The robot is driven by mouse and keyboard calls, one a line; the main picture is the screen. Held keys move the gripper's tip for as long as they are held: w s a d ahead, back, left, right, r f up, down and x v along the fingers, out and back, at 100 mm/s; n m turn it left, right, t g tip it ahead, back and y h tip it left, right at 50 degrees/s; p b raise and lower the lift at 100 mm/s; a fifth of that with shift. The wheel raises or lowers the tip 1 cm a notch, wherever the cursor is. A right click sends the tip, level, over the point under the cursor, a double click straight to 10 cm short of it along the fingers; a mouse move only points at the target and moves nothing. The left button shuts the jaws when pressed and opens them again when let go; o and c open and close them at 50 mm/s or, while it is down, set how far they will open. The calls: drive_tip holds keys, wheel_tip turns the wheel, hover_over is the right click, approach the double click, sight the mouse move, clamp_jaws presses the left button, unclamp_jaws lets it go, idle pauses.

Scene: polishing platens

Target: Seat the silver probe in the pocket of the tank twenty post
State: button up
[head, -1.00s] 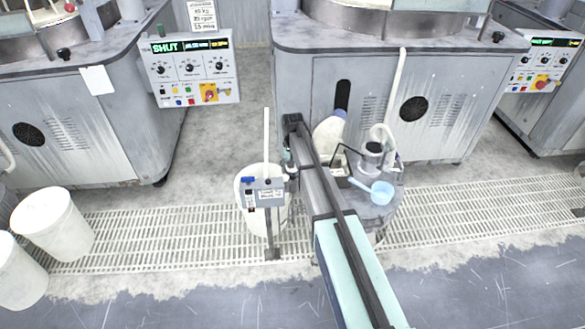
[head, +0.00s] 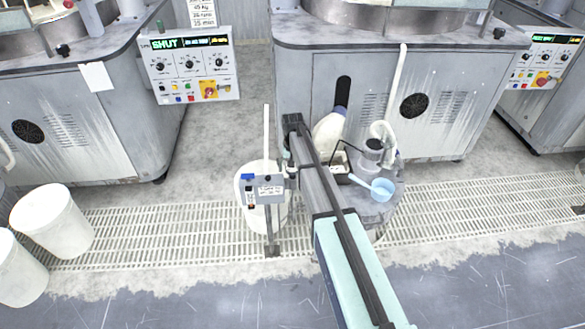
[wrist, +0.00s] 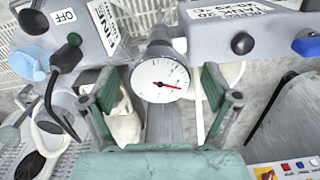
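A round white dial with a red needle (wrist: 160,79) faces the wrist camera, with a dark grey cylinder behind it; I take it as the head of the silver probe. My gripper (wrist: 162,90) has its green fingers to the left and right of the dial, with a gap visible on each side. Grey labelled boxes stand beyond it: the left one (wrist: 88,25) and the right one (wrist: 250,38), whose label seems to include a 20. In the head view a labelled grey box (head: 270,189) sits on a post beside my gripper. The probe's lower end and any pocket are hidden.
A round stand (head: 392,207) to the right of the post holds a white jug (head: 328,135) and a blue scoop (head: 382,190). A white bucket (head: 245,215) is behind the post. Polishing machines (head: 385,105) line the back. White bins (head: 52,222) stand at left.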

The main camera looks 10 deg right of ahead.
wheel_tip(320, 180, up, 12)
idle(0.7)
drive_tip(key=shift+w, duration=0.1)
drive_tip(key=s+f+n+g, duration=0.2)
drive_tip(key=s+f, duration=2.3)
drive_tip(key=s, duration=0.1)
drive_tip(key=s+f+g, duration=0.1)
drive_tip(key=s+f, duration=0.2)
drive_tip(key=s, duration=0.8)
drive_tip(key=s+f+g, duration=0.2)
drive_tip(key=s+f, duration=0.2)
drive_tip(key=s, duration=0.8)
drive_tip(key=s+f+g, duration=0.1)
drive_tip(key=s+f, duration=0.2)
drive_tip(key=s, duration=0.9)
drive_tip(key=shift+f+g, duration=0.35)
drive_tip(key=shift+g, duration=0.05)
